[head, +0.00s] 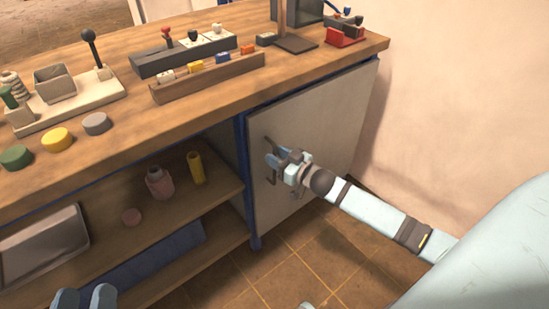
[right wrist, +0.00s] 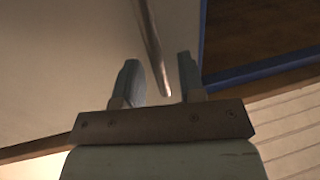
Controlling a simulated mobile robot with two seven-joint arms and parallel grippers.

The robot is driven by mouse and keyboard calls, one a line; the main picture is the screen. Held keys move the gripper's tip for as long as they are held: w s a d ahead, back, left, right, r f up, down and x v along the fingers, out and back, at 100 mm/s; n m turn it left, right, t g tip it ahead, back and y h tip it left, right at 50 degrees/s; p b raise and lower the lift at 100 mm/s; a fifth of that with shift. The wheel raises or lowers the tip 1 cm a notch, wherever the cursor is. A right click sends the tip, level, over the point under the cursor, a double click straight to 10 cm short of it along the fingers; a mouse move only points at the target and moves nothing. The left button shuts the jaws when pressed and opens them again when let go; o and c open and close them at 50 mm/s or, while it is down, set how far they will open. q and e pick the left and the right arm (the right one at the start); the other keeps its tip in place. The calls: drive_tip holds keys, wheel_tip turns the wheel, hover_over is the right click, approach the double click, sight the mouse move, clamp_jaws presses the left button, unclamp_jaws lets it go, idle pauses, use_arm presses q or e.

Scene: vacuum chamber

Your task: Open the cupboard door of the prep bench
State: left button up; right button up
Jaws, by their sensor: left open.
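The prep bench's cupboard door (head: 325,115) is a pale grey panel under the right part of the worktop. It looks shut against the blue frame post (head: 243,170). A dark vertical bar handle (head: 268,181) is near its left edge; it also shows in the right wrist view (right wrist: 151,45). My right gripper (head: 275,158) is at the handle. In the right wrist view the fingers (right wrist: 160,80) stand apart, with the handle's end between them and gaps visible on both sides. My left gripper (head: 84,298) is open and empty at the bottom left, partly cut off.
Open shelves (head: 165,215) left of the door hold a yellow cup (head: 196,168), a pink bottle (head: 159,183) and a metal tray (head: 45,245). The wooden worktop (head: 205,98) carries racks and coloured pucks. Tiled floor (head: 300,255) before the door is clear except for my arm.

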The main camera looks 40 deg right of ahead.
drive_tip(key=shift+w+a, duration=0.15)
drive_tip(key=shift+w, duration=0.35)
clamp_jaws()
drive_tip(key=shift+s, duration=0.1)
